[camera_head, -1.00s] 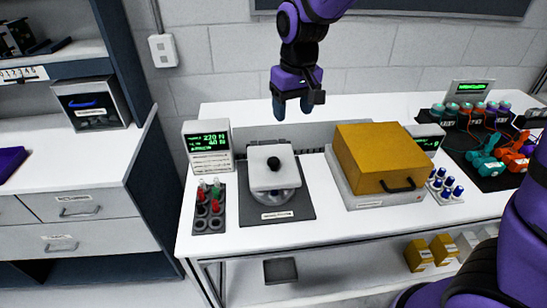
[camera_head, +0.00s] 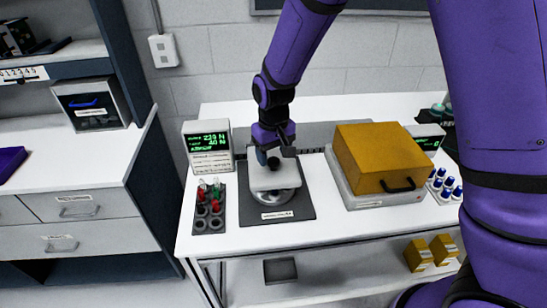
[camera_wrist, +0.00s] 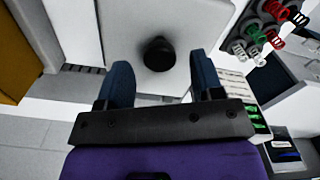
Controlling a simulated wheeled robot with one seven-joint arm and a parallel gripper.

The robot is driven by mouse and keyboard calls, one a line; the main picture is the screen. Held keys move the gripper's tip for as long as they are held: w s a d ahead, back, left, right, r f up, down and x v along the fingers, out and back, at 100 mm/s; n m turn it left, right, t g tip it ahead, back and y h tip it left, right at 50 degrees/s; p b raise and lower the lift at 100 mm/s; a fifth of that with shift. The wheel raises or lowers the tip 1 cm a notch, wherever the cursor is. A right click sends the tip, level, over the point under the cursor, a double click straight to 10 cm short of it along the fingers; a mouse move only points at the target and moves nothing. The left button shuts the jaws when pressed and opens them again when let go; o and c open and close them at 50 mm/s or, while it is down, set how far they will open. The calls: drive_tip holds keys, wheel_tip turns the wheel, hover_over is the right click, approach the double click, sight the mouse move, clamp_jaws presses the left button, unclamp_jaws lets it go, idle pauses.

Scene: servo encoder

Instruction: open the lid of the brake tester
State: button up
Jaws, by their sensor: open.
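A white device with a flat pale lid (camera_head: 270,180) and a round metal base stands on a dark plate (camera_head: 300,212) at the middle left of the table; its label is too small to read. The lid looks shut. A black knob (camera_wrist: 159,54) stands on the lid, which also fills the top of the wrist view (camera_wrist: 140,25). My gripper (camera_head: 268,160) is over the lid, pointing down. In the wrist view its two blue fingers are open, one to each side of the knob with gaps. The knob is mostly hidden in the head view.
A display unit (camera_head: 208,150) and a rack of red and clear parts (camera_head: 209,210) stand close on the left. A yellow box with a black handle (camera_head: 380,155) stands on the right. The table's front strip is clear.

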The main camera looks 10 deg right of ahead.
drive_tip(key=shift+f, duration=0.85)
clamp_jaws()
drive_tip(key=shift+r, duration=0.1)
